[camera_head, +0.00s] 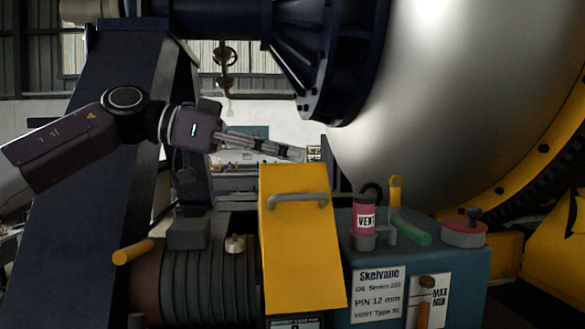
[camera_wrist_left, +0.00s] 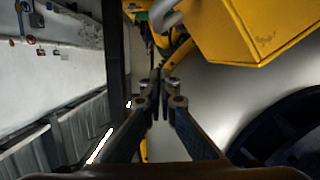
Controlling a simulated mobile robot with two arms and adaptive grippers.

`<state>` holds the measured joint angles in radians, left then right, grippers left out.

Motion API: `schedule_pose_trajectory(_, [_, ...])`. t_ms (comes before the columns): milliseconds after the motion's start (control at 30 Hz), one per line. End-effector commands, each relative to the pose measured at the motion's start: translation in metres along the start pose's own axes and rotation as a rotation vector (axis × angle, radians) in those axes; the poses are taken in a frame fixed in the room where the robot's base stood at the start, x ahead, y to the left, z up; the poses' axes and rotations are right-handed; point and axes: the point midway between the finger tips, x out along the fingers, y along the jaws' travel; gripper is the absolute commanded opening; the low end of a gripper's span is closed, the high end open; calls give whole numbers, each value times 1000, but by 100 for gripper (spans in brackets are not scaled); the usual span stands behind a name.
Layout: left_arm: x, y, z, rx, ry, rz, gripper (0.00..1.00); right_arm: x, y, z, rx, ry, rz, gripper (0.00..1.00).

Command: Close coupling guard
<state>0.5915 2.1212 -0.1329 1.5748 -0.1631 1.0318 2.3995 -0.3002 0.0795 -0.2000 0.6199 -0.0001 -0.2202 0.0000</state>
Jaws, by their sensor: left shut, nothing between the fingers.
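The yellow coupling guard (camera_head: 302,262) stands in the middle of the head view, between the ribbed motor and the teal housing. Its long face slopes toward me, and a grey bar handle (camera_head: 298,198) crosses its upper part. I cannot tell from the picture how far it is from its closed position. My left gripper (camera_head: 298,154) is shut and empty, level just above the guard's top edge and apart from it. In the left wrist view the shut fingers (camera_wrist_left: 159,80) point past a yellow panel (camera_wrist_left: 262,32), probably the guard. My right gripper is not in view.
A teal housing (camera_head: 455,270) stands right of the guard, with a pink vent canister (camera_head: 364,215), a green-ended lever (camera_head: 408,228) and a red knob (camera_head: 470,225) on top. A ribbed motor (camera_head: 205,290) is at left. A big silver vessel (camera_head: 450,110) fills the upper right.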

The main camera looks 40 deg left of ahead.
Motion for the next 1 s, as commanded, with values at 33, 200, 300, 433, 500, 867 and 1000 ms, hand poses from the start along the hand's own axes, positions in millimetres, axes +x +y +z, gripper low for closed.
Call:
schedule_pose_trajectory(33, [10, 2, -2, -1, -2, 5, 0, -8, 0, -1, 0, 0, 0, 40])
schedule_pose_trajectory(200, [12, 1, 22, 2, 3, 1, 0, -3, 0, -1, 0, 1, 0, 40])
schedule_pose_trajectory(300, [14, 0, 30, 2, 3, 0, 0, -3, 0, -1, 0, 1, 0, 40])
schedule_pose_trajectory(433, [15, 0, 37, 1, 2, 0, 0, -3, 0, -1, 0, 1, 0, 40])
schedule_pose_trajectory(500, [16, 0, 38, 2, 3, 0, 0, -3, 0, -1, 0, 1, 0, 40])
schedule_pose_trajectory(867, [16, 0, 39, 2, 2, -1, 0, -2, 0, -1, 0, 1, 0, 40])
schedule_pose_trajectory(1000, [14, -3, 44, 13, 1, -4, 0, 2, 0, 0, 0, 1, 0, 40])
